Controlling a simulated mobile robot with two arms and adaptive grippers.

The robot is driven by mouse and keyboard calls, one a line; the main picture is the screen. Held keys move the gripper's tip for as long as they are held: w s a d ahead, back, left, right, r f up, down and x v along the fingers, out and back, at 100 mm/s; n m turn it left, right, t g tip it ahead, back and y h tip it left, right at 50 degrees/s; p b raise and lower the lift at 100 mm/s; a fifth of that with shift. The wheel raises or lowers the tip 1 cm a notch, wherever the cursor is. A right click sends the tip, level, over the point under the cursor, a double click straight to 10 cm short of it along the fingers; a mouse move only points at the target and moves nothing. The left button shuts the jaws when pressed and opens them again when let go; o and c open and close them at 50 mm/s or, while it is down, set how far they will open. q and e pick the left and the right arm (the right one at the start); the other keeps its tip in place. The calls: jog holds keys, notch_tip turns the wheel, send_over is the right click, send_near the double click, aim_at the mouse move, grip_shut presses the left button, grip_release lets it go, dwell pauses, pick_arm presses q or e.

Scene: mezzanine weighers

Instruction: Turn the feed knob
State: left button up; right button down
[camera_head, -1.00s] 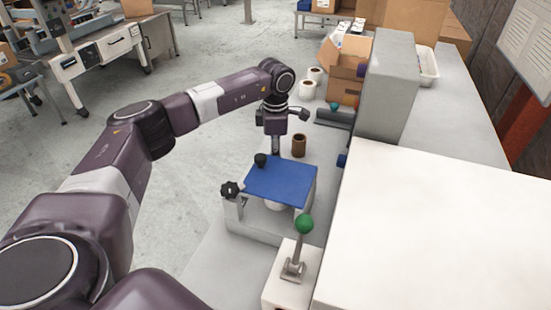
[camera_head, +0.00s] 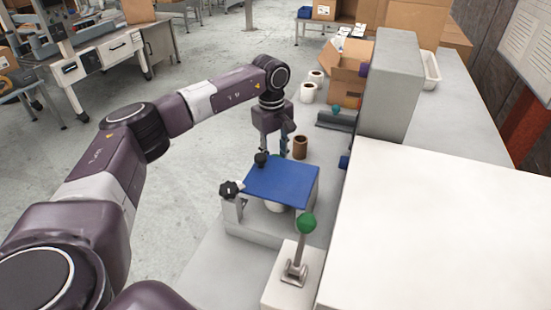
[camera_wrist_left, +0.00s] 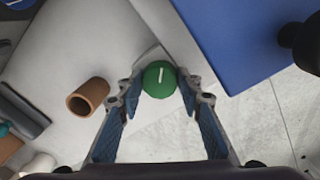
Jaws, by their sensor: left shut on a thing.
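A round green knob (camera_wrist_left: 159,79) with a white pointer line on top shows in the left wrist view, beside the blue plate (camera_wrist_left: 240,35). My left gripper (camera_wrist_left: 161,84) points down with its fingertips on either side of the knob, shut on it. The white line points roughly up the picture. In the head view my left gripper (camera_head: 277,148) is low behind the far edge of the blue plate (camera_head: 282,182); the knob is mostly hidden there. My right gripper is not in view.
A black knob (camera_head: 262,159) and a black star knob (camera_head: 230,189) stand close by the plate. A brown cup (camera_head: 300,147) is just right of my gripper. A green-balled lever (camera_head: 306,223) stands in front. A grey block (camera_head: 388,85) rises at the right.

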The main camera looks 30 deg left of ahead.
pick_arm(q)
jog(key=m, duration=0.3)
jog(key=shift+w+r+m, duration=0.1)
jog(key=shift+m, duration=0.2)
jog(key=shift+a+m+b, duration=0.1)
jog(key=shift+m+b, duration=0.35)
jog(key=shift+m, duration=1.35)
jog(key=o, duration=1.2)
jog(key=shift+c, duration=0.2)
notch_tip(320, 180, up, 12)
jog(key=shift+s+a, duration=0.25)
jog(key=shift+a, duration=0.05)
